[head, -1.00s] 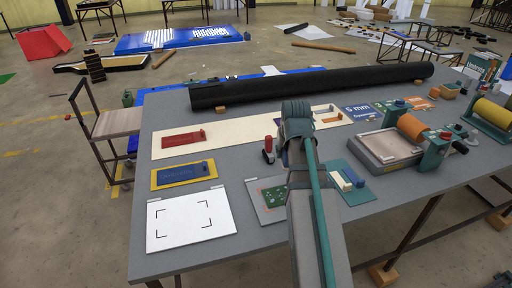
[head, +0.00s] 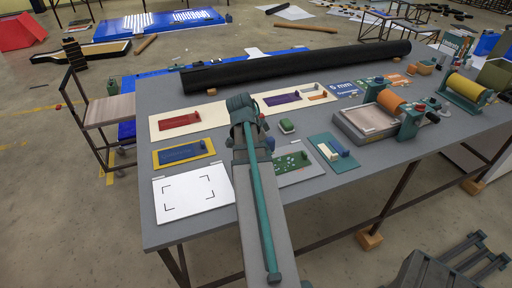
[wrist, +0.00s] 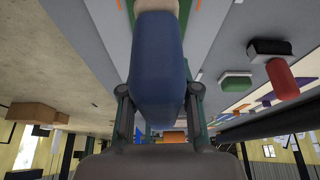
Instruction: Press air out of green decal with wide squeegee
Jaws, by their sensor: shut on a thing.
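The green decal (head: 290,162), dotted with small pale spots, lies on a grey sheet (head: 303,175). My arm covers the sheet's left part in the head view. My gripper (head: 240,105) is left of and beyond the decal, over the table; its fingertips are hidden there. In the wrist view my gripper (wrist: 159,92) is shut on a blue handle with a pale end, which looks like the wide squeegee (wrist: 158,60). The squeegee's working edge is hard to see, and no contact with the decal shows.
A teal mat (head: 323,138) with cream and blue pieces lies right of the decal. A small green-and-white block (head: 287,126) stands behind it. A red-and-black item (wrist: 283,78) shows in the wrist view. A long black roll (head: 300,66) lies at the back; a roller press (head: 385,115) stands right.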

